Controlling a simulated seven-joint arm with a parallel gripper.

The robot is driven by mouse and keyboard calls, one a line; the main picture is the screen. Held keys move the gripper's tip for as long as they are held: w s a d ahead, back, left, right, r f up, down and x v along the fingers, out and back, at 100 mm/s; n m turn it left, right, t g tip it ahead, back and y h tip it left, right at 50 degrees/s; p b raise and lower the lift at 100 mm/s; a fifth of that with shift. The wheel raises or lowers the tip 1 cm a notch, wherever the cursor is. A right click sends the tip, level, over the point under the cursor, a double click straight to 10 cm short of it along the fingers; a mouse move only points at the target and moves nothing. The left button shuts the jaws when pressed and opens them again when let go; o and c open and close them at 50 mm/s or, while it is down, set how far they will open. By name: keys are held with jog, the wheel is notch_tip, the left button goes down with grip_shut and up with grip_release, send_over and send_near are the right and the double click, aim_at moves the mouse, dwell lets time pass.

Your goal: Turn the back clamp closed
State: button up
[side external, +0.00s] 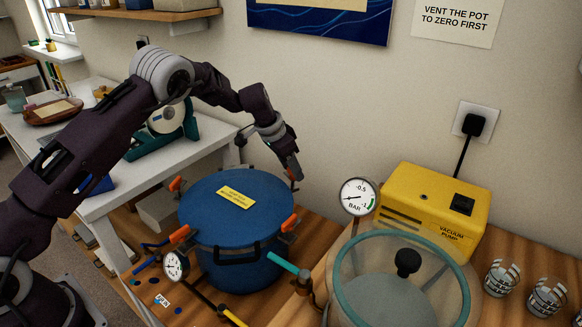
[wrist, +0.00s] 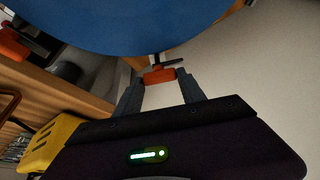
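The blue pot (side external: 245,265) stands on the wooden bench, its round blue lid (side external: 225,210) on top. The lid's edge also fills the top of the wrist view (wrist: 130,25). My gripper (side external: 293,178) reaches down at the lid's back right edge. In the wrist view, the back clamp's orange-red handle (wrist: 159,76) lies between my fingertips (wrist: 160,80), with a dark bar beyond it toward the lid. My fingers are apart, one on each side of the handle; I see no clear contact. In the side view the back clamp is mostly hidden by my gripper.
Other orange clamps sit on the lid's left (side external: 177,184), front left (side external: 180,234) and right (side external: 290,223). A pressure gauge (side external: 357,197), a glass-walled chamber (side external: 400,285) and the yellow vacuum pump (side external: 432,212) stand to the right. The wall is close behind the pot.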

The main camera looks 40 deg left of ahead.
jog(key=c, duration=0.7)
jog(key=shift+n, duration=0.4)
jog(key=n+y, duration=0.1)
jog(key=n, duration=0.2)
jog(key=shift+d+n+y, duration=0.15)
jog(key=shift+n+y, duration=0.25)
jog(key=n+y, duration=0.1)
jog(key=n, duration=0.3)
jog(key=shift+d+n+y, duration=0.1)
jog(key=shift+n+y, duration=0.2)
jog(key=shift+y, duration=0.1)
jog(key=n, duration=0.2)
jog(key=n+g+y, duration=0.1)
jog(key=n, duration=0.1)
jog(key=shift+d+n+y, duration=0.1)
jog(key=shift+n+y, duration=0.2)
jog(key=n+g, duration=0.1)
jog(key=n, duration=0.2)
jog(key=shift+w+n+y, duration=0.1)
jog(key=shift+n+y, duration=0.2)
jog(key=shift+y, duration=0.1)
jog(key=shift+n+g, duration=0.3)
jog(key=shift+n, duration=0.2)
